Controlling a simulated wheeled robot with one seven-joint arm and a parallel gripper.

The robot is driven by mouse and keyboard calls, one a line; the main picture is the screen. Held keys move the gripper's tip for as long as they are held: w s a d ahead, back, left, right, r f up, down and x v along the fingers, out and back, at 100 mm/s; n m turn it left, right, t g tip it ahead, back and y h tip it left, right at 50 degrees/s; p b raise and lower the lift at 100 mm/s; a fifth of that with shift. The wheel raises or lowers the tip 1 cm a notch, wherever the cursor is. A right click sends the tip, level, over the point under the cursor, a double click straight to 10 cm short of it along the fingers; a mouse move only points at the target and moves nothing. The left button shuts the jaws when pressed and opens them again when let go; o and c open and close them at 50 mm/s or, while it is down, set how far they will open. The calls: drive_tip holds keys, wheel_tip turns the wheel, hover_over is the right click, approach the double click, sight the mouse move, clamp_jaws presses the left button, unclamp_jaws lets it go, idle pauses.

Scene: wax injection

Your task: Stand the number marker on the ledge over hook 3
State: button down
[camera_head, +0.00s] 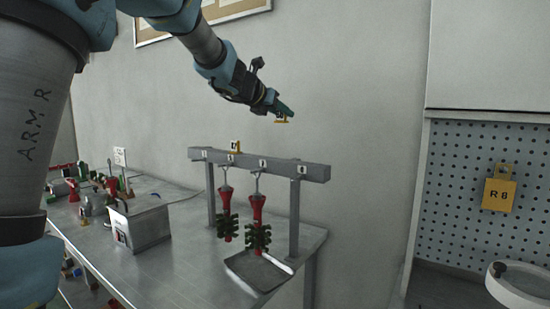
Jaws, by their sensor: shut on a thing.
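My gripper (279,109) is shut on a number marker (281,121), a small yellow piece with a dark and white face. It holds the marker in the air above the rack, clear of the ledge. The ledge (316,173) is the grey top bar of the rack, with small white labels along its front; their numbers are too small to read. Another yellow marker (236,147) stands on the ledge left of the middle. Two red-and-green wax trees hang from hooks below the bar, a left one (226,206) and a right one (258,221).
A shallow grey tray (238,268) lies under the hanging trees. A metal box (146,226) and a cluster of red and green parts (90,190) are on the bench at left. A yellow R8 tag (499,195) hangs on the pegboard at right. The ledge's right part is bare.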

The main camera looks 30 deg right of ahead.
drive_tip(key=w+a, duration=0.2)
drive_tip(key=w, duration=0.1)
drive_tip(key=b, duration=0.2)
hover_over(267, 158)
wheel_tip(267, 158, down, 6)
drive_tip(key=shift+f, duration=0.1)
drive_tip(key=shift+f+b, duration=0.3)
drive_tip(key=shift+f, duration=1.8)
drive_tip(key=shift+f, duration=0.2)
drive_tip(key=c, duration=0.5)
unclamp_jaws()
drive_tip(key=shift+c, duration=0.2)
drive_tip(key=shift+r, duration=0.1)
drive_tip(key=shift+r, duration=0.1)
